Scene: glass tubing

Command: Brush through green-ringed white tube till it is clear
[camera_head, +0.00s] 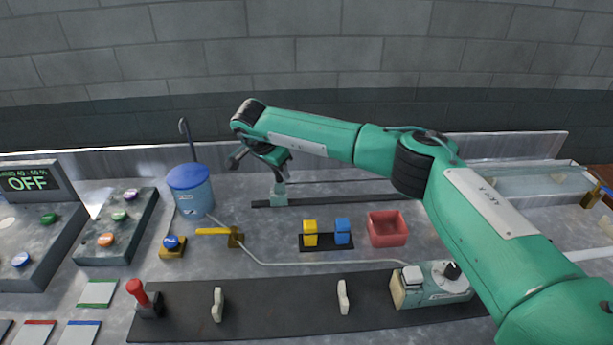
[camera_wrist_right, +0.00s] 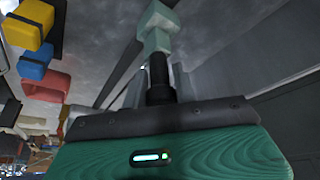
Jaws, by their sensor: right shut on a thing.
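My right gripper (camera_head: 262,158) hangs from the green arm over the back middle of the bench. In the head view a pale green piece (camera_head: 278,194) is just below it, at the black strip (camera_head: 340,198). In the right wrist view the pale green piece (camera_wrist_right: 157,38) stands at the end of a dark shaft, straight ahead of the wrist. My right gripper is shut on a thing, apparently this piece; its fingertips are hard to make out. I cannot pick out a green-ringed white tube or a brush. My left gripper is not in view.
A blue container (camera_head: 193,196) with a dark hooked stick (camera_head: 186,138) stands left of the gripper. Yellow (camera_head: 310,232) and blue (camera_head: 342,231) blocks and a red bin (camera_head: 387,229) are in front. A clear tank (camera_head: 530,178) is at the back right.

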